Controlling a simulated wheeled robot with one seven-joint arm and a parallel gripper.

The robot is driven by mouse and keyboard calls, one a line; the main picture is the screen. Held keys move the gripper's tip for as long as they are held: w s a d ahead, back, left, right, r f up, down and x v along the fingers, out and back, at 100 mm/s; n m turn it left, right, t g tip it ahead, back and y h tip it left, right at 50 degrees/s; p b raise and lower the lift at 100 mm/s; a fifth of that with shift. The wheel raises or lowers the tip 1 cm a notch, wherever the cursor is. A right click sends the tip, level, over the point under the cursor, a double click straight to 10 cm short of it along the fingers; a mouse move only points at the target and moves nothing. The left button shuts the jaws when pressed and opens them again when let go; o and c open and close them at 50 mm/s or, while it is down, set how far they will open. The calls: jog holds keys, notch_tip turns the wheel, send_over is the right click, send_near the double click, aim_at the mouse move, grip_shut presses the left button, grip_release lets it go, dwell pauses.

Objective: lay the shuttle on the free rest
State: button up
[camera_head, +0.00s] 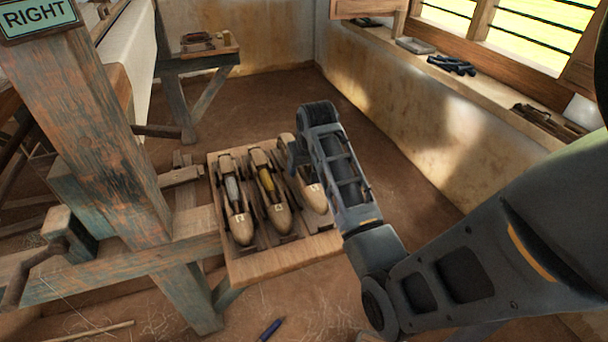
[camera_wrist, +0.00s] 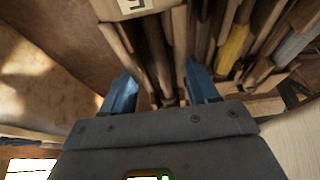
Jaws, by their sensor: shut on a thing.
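A wooden rack (camera_head: 285,262) on the loom's side holds shuttles side by side. The left shuttle (camera_head: 237,220) has a grey-white bobbin, and the middle shuttle (camera_head: 270,195) has a yellow one. A third wooden shuttle (camera_head: 315,196) is at the rack's right, partly hidden by my arm. My gripper (camera_wrist: 160,88) is shut on this third shuttle, whose body (camera_wrist: 152,45) runs between the blue fingers in the wrist view. I cannot tell whether it touches the rack. No empty rest shows clearly; the rack's right part is covered by my arm.
The loom post with the RIGHT sign (camera_head: 38,14) stands left of the rack. A small table (camera_head: 200,62) is at the back. The window sill (camera_head: 470,82) on the right carries dark items. A blue pen-like thing (camera_head: 270,329) lies on the floor. Floor beyond the rack is clear.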

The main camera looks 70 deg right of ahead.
aim_at(305, 173)
jog(key=shift+f, duration=1.55)
jog(key=shift+f, duration=0.1)
jog(key=o, duration=1.4)
jog(key=shift+s+f, duration=0.1)
jog(key=shift+c, duration=0.2)
